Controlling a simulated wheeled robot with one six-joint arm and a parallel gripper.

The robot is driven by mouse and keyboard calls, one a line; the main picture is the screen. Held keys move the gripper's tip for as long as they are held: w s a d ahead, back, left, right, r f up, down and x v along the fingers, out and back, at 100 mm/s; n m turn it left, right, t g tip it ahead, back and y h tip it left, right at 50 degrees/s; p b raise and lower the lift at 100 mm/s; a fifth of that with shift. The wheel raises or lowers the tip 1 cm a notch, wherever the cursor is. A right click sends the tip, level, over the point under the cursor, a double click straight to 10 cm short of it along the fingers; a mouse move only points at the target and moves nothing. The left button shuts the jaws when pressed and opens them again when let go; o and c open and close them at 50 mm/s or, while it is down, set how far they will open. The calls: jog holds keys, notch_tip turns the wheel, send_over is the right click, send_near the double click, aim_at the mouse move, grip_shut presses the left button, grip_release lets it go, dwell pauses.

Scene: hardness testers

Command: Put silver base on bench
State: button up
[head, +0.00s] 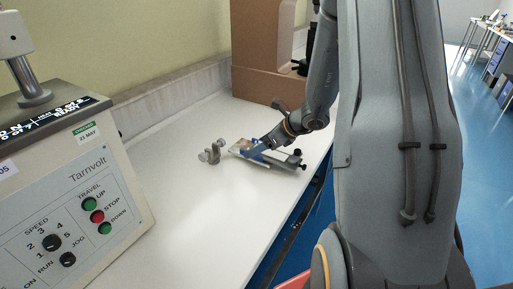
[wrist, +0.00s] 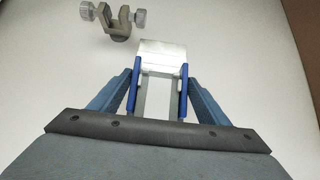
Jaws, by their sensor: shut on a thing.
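A small grey clamp with two knobs (head: 212,151) stands just left of the base. The Tarnvolt tester (head: 75,190) fills the left front. A brown box-like stand (head: 262,75) is at the back. The bench is clear in front, and its right edge is close to the base.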

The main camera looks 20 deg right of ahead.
jog(key=shift+x, duration=0.8)
jog(key=shift+f, duration=0.15)
jog(key=shift+f, duration=0.15)
jog(key=o, duration=1.6)
jog(key=shift+c, duration=0.2)
